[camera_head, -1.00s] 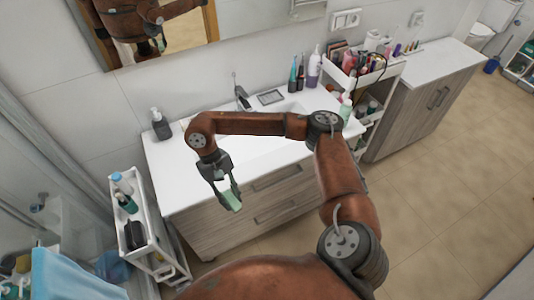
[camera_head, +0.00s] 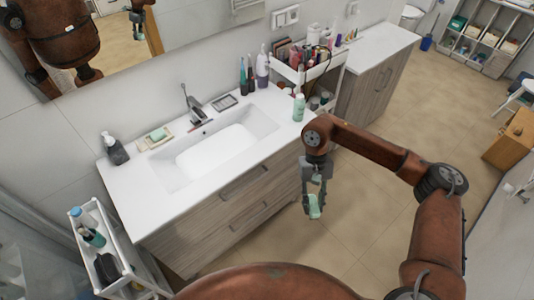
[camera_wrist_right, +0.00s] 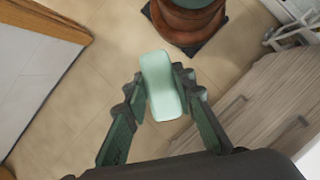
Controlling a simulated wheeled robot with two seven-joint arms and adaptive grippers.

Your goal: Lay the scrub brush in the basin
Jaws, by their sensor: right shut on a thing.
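My right gripper (camera_head: 314,190) points down in front of the counter's right end. It is shut on a mint-green rounded block, which I take as the scrub brush (camera_head: 316,208). In the wrist view the scrub brush (camera_wrist_right: 162,86) sits between both fingers of the right gripper (camera_wrist_right: 160,98), over the floor. Its bristles cannot be made out. The white basin (camera_head: 217,147) is sunk in the countertop, left of the gripper, and looks empty. My left gripper is not in view.
A tap (camera_head: 195,107) stands behind the basin. A dark soap dispenser (camera_head: 115,149) and a soap dish (camera_head: 153,139) are on the counter's left. A green bottle (camera_head: 299,107) stands at its right end. A white cart (camera_head: 337,72) full of cosmetics is beyond.

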